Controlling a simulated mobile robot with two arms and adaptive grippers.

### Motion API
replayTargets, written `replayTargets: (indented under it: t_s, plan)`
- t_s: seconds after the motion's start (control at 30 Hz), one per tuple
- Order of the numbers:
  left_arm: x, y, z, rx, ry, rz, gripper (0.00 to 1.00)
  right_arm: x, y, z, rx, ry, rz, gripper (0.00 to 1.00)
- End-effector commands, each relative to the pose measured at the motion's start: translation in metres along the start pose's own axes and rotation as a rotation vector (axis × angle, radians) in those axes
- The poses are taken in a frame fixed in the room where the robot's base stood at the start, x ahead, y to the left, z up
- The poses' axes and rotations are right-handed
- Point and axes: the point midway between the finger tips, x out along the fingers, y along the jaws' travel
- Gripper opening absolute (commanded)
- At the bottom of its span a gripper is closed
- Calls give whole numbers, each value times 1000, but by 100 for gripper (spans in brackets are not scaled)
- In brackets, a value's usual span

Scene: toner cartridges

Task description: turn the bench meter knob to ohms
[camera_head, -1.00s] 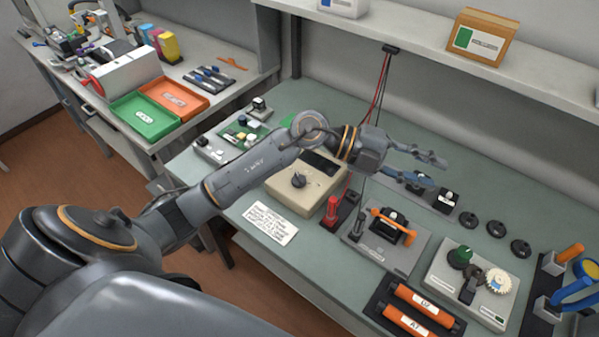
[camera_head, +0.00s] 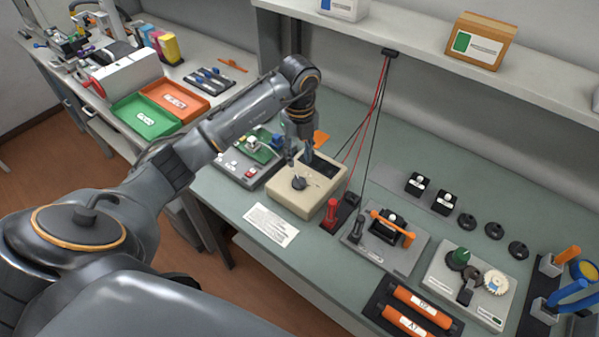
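The bench meter (camera_head: 325,188) is a beige box with a dark display on its top, standing on the green-grey bench. Its dark round knob (camera_head: 298,183) sits on the top face toward the front left. The knob's markings are too small to read. My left gripper (camera_head: 299,160) points down over the meter, just above and behind the knob. Its fingers look apart, with nothing between them. I cannot tell whether a fingertip touches the meter. My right gripper is not in view.
Red and black probes (camera_head: 331,212) stand in a holder right of the meter, their leads rising to the shelf. A board fixture (camera_head: 240,170) stands close on the left. A printed card (camera_head: 270,225) lies in front. Orange cartridges (camera_head: 420,305) lie front right.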

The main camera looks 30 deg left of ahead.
Motion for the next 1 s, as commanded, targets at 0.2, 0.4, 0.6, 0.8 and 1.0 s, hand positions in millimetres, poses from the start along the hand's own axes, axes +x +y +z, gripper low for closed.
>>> replayTargets:
  t_s: [0.2,0.4,0.6,0.8,1.0]
  plan:
    - [45,0,-2,1,4,2,32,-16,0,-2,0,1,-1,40]
    - [72,-1,-1,2,3,-2,32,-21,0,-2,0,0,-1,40]
    - [83,-1,0,2,0,-2,32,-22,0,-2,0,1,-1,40]
    - [83,-1,0,3,0,-3,32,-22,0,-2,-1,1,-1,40]
    - [83,-1,0,3,0,-3,0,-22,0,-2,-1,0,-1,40]
